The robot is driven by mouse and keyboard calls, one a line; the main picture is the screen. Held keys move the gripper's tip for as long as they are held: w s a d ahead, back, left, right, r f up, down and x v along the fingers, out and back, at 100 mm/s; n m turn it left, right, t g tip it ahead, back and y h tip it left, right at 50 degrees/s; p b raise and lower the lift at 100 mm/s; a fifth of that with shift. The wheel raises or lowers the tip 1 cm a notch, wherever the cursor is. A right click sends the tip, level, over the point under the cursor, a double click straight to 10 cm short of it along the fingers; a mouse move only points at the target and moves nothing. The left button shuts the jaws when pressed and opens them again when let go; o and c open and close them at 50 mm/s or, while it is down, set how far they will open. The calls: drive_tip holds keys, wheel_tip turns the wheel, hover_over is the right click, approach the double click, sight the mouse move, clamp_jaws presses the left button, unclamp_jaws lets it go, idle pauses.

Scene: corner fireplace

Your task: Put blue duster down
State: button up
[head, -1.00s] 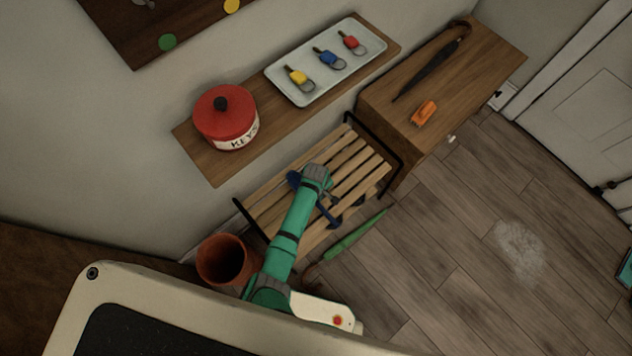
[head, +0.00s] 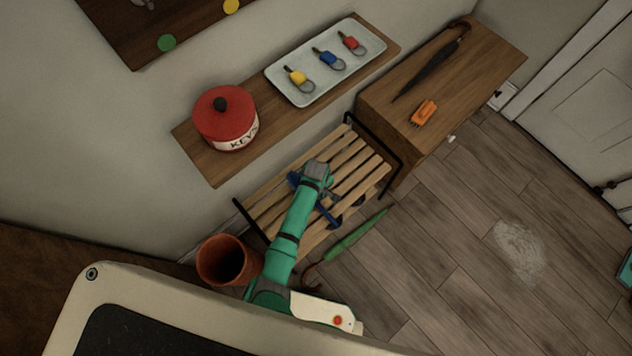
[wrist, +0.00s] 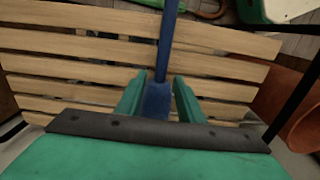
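The blue duster (head: 328,214) is at the slatted wooden bench (head: 362,185), partly hidden under my arm. In the wrist view its wide blue part (wrist: 158,102) sits between my two green fingers, and its thin handle runs up the picture across the slats. My gripper (wrist: 160,78) appears shut on that wide part, with a finger close against each side. The gripper is low over the bench. I cannot tell whether the duster's whole length rests on the slats.
A terracotta pot (head: 222,262) stands left of the bench. A green umbrella (head: 356,235) lies on the floor in front. A wooden cabinet (head: 480,65) bears a dark umbrella (head: 432,62) and an orange brush (head: 423,113). A wall shelf (head: 200,165) holds a red-lidded pot (head: 224,115) and a key tray (head: 368,65).

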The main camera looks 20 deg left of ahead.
wheel_tip(320, 180, up, 9)
drive_tip(key=w+a+r+m+t+y, duration=0.25)
drive_tip(key=a+r+t, duration=0.2)
drive_tip(key=a, duration=0.65)
drive_tip(key=s+a+r+m+t, duration=0.3)
drive_tip(key=s+r+m, duration=0.1)
drive_tip(key=s+m, duration=0.1)
drive_tip(key=s+d+r+m+t+h, duration=0.1)
drive_tip(key=s+d+r+m+t, duration=0.1)
drive_tip(key=s+d+r, duration=0.4)
drive_tip(key=s+d+r+m+t+h, duration=0.2)
drive_tip(key=s+d, duration=0.6)
drive_tip(key=s, duration=0.3)
drive_tip(key=s+d+r+t, duration=0.4)
drive_tip(key=d+r, duration=0.6)
drive_tip(key=r, duration=0.3)
drive_tip(key=shift+s+r, duration=0.15)
drive_tip(key=shift+s, duration=0.2)
drive_tip(key=shift+y, duration=0.25)
